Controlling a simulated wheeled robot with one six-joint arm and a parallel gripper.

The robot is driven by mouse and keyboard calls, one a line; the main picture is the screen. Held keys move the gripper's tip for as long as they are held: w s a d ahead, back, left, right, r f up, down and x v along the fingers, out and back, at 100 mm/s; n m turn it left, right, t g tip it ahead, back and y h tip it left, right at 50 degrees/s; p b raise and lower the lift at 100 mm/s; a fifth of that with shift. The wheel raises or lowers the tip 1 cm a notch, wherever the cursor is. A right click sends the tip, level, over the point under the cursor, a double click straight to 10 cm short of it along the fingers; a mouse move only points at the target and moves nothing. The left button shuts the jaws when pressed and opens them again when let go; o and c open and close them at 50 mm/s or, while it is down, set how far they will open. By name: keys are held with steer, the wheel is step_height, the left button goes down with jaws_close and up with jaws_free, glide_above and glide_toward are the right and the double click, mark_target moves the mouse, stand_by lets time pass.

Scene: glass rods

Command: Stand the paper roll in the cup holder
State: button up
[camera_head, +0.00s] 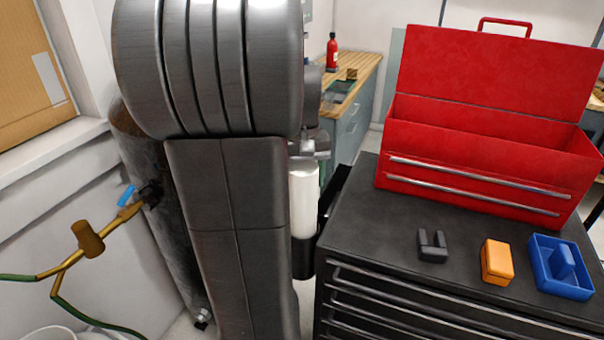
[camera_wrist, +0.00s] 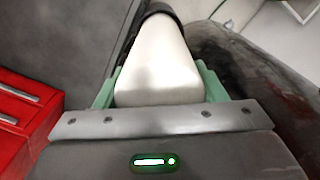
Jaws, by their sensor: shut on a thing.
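The white paper roll (camera_head: 303,198) stands upright beside the black cabinet, partly behind my arm. Its lower end meets a black cup holder (camera_head: 303,258) at the cabinet's left side. In the wrist view the roll (camera_wrist: 160,62) lies between the green fingers of my gripper (camera_wrist: 160,85), which is shut on it. The dark rim of the cup holder (camera_wrist: 163,9) shows around the roll's far end there. How deep the roll sits in the holder is hidden.
The black cabinet (camera_head: 350,230) carries an open red toolbox (camera_head: 480,165), a dark notched block (camera_head: 432,246), an orange box (camera_head: 497,262) and a blue tray (camera_head: 548,285). A dark gas cylinder (camera_head: 160,210) with a brass torch (camera_head: 88,240) stands left of my arm.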

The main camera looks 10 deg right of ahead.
steer(key=shift+f+b, duration=1.6)
steer(key=shift+f, duration=1.3)
steer(key=o, duration=1.6)
step_height(320, 180, up, 14)
steer(key=shift+f+p, duration=0.1)
steer(key=shift+p, duration=0.55)
